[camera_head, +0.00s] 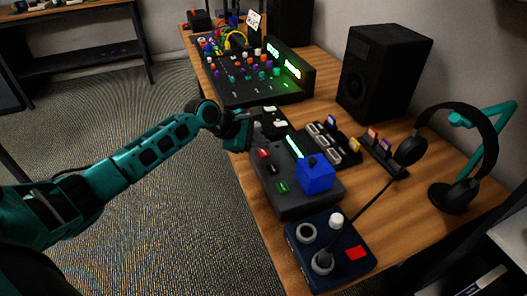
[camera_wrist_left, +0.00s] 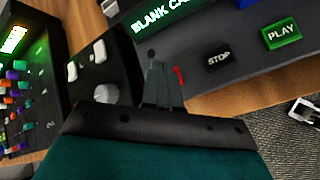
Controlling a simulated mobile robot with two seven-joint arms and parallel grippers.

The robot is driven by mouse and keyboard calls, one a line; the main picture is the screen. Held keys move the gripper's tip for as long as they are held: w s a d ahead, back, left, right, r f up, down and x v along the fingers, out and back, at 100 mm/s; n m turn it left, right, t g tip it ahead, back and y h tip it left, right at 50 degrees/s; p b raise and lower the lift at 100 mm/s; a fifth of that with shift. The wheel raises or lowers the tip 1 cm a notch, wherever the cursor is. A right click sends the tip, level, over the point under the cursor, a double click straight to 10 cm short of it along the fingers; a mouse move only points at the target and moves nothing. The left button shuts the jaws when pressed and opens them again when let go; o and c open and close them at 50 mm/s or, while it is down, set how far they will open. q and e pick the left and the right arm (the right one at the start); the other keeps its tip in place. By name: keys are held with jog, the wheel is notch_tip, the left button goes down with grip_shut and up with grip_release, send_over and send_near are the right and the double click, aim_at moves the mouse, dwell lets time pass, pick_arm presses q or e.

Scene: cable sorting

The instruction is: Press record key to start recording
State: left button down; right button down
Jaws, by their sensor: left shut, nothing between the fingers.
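The dark recorder (camera_head: 300,205) lies on the desk with a lit green display (camera_head: 293,147). It has a red key (camera_head: 264,153), a black STOP key (camera_head: 272,169) and a green PLAY key (camera_head: 282,187). My left gripper (camera_head: 257,135) is over the recorder's far left end, close to the red key. In the left wrist view my left gripper (camera_wrist_left: 163,68) is shut and empty. Only a red sliver of the record key (camera_wrist_left: 178,76) shows beside the fingertips; the rest is hidden. Contact cannot be told. The display (camera_wrist_left: 165,14) reads "BLANK CA", cut off. My right gripper is not in view.
A blue block (camera_head: 315,174) sits on the recorder's right part. A navy box (camera_head: 300,262) with knobs stands in front. A mixer (camera_head: 240,93), a speaker (camera_head: 383,72), a connector rack (camera_head: 345,150) and headphones (camera_head: 455,195) on a stand surround it.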

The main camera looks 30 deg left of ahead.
aim_at(260, 154)
pick_arm(q)
jog(key=shift+f, duration=0.3)
jog(key=shift+f, duration=0.4)
dwell(0.7)
jog(key=shift+r+p, duration=0.1)
jog(key=shift+p, duration=0.3)
jog(key=shift+r+p, duration=0.7)
jog(key=shift+p, duration=0.4)
notch_tip(260, 154, up, 3)
jog(key=p, duration=0.3)
jog(key=shift+p, duration=0.35)
jog(key=shift+r+p, duration=0.7)
jog(key=shift+r, duration=0.35)
